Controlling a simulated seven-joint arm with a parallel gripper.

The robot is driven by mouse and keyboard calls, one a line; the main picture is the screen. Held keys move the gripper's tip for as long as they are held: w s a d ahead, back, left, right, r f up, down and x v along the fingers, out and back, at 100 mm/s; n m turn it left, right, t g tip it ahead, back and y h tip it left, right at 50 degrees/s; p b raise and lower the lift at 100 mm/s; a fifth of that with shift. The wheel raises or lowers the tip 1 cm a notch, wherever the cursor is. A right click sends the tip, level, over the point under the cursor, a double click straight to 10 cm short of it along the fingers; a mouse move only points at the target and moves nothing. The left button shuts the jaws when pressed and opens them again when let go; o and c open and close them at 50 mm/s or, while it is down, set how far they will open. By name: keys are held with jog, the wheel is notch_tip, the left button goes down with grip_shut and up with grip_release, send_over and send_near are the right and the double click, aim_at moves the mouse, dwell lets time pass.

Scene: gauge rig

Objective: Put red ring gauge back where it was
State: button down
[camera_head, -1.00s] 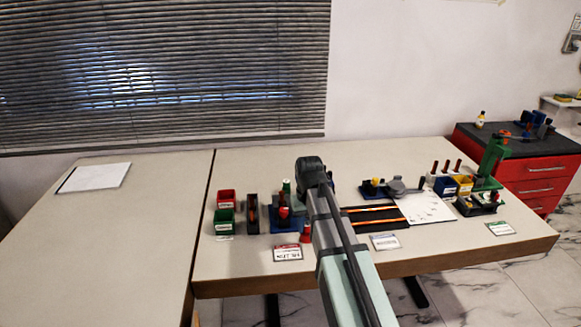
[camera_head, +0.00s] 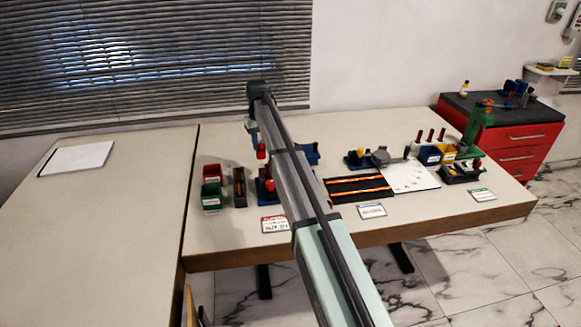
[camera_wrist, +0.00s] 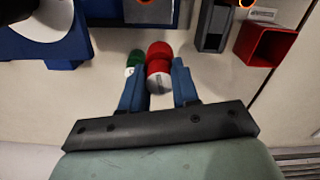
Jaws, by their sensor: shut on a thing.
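The red ring gauge (camera_wrist: 159,56) is a rounded red piece with a grey lower face. It sits between the blue fingers of my gripper (camera_wrist: 158,76), which is shut on it. In the head view the red gauge (camera_head: 261,151) shows beneath my gripper (camera_head: 253,136), above the back part of the bench; its exact height is unclear. A similar green piece with a white end (camera_wrist: 135,62) is just left of the red gauge in the wrist view. My arm covers part of the bench in the head view.
A red bin (camera_head: 212,171), a green bin (camera_head: 212,196) and a dark narrow holder (camera_head: 239,187) stand left of my arm. A blue fixture (camera_wrist: 40,45) shows at the wrist view's left. A black mat with orange strips (camera_head: 358,188) lies to the right. The left bench is mostly clear.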

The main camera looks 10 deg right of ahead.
jog(key=w+d+m, duration=0.3)
jog(key=w+d, duration=0.2)
jog(key=d, duration=0.7)
jog(key=shift+d+f, duration=0.15)
jog(key=shift+f, duration=4.55)
jog(key=c, duration=0.8)
grip_release()
jog(key=shift+f, duration=0.15)
jog(key=shift+c, duration=0.2)
notch_tip(320, 180, up, 12)
jog(key=shift+r, duration=0.2)
